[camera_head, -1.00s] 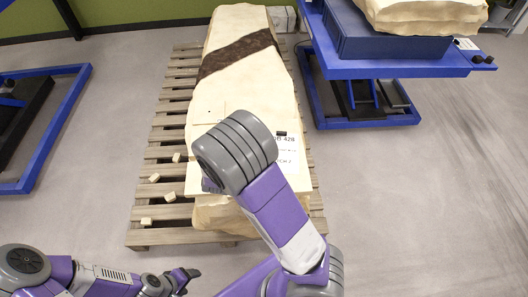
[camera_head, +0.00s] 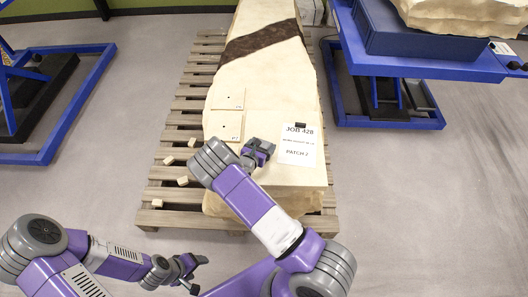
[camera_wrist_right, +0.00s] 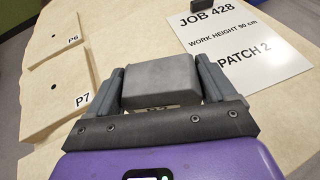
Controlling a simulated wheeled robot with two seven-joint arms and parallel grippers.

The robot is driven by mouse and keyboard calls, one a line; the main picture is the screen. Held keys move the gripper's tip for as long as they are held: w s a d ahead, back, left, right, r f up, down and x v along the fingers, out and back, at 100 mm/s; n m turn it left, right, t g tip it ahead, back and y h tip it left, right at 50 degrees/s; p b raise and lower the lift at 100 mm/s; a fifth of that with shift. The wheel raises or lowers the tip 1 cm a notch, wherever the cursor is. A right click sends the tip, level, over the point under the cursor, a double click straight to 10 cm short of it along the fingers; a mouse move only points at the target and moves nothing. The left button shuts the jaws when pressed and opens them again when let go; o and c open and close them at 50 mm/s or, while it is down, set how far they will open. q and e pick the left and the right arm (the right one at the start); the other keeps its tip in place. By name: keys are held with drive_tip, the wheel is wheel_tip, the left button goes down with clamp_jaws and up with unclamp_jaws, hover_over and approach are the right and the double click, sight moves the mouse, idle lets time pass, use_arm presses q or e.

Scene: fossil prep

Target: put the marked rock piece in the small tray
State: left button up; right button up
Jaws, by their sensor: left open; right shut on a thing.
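My right gripper (camera_head: 262,148) is over the near part of the big pale slab (camera_head: 265,85), left of the paper sign. In the right wrist view (camera_wrist_right: 160,85) it is shut on a plain grey block (camera_wrist_right: 160,72); I see no mark on it. Two square pale pieces, P6 (camera_wrist_right: 50,42) and P7 (camera_wrist_right: 55,88), each with a black dot, lie on the slab to the left; they also show in the head view. Several small pale chunks (camera_head: 182,180) lie at the pallet's left side. My left gripper (camera_head: 200,275) is open and empty at the bottom. I see no small tray.
The slab rests on a wooden pallet (camera_head: 180,118). The sign (camera_head: 299,146) reads JOB 428, PATCH 2. A blue lift table (camera_head: 430,66) with a rock stands at the right, a blue frame (camera_head: 75,115) at the left. Floor is open on both sides.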

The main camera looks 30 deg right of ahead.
drive_tip(key=shift+f+b, duration=0.45)
drive_tip(key=shift+f, duration=1.4)
drive_tip(key=shift+f, duration=0.15)
drive_tip(key=o, duration=1)
drive_tip(key=shift+c, duration=0.2)
drive_tip(key=shift+o, duration=0.8)
